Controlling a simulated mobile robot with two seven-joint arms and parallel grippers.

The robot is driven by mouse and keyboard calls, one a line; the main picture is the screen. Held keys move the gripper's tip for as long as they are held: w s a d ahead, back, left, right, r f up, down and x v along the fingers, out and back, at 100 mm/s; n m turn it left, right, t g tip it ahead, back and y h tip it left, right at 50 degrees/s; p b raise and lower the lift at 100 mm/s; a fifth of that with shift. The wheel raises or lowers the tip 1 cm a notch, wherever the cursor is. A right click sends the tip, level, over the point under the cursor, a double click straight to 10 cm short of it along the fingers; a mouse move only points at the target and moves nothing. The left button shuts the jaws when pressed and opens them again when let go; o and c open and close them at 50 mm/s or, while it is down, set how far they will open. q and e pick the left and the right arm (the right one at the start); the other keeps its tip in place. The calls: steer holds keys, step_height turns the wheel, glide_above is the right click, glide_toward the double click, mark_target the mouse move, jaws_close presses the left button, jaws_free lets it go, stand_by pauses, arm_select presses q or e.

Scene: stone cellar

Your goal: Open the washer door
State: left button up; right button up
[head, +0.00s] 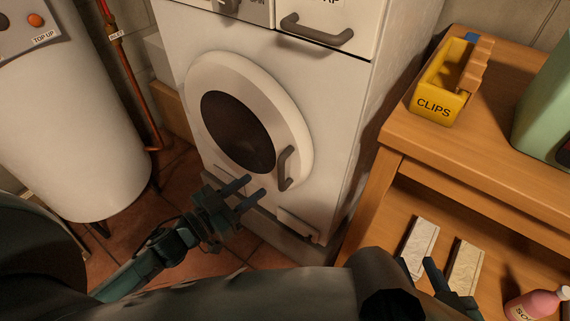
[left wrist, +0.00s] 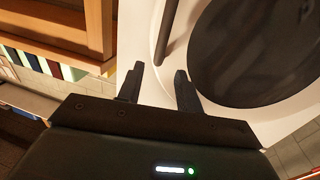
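The white washer (head: 335,150) has a round door (head: 292,120) with a white ring and a dark window (head: 238,132); the door looks shut. A grey bar handle (head: 285,168) is on the door's right side. My left gripper (head: 252,187) is open and empty, just left of and below the handle. In the left wrist view the open fingers (left wrist: 158,78) point toward the handle (left wrist: 168,35), which lies ahead, in line with the gap between them. My right gripper (head: 424,268) is partly hidden by my arm, low on the right; its opening is unclear.
A wooden shelf unit (head: 480,185) stands right of the washer, with a yellow clips box (head: 435,95), two pale blocks (head: 420,245) and a pink bottle (head: 540,303). A white tank (head: 75,130) and a red pipe (head: 135,85) are on the left. Tiled floor (head: 130,225) lies between.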

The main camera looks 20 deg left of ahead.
mark_target(279, 168)
arm_select(q)
steer(key=x, duration=1)
steer(key=shift+b, duration=0.3)
steer(key=shift+c, duration=0.2)
jaws_close()
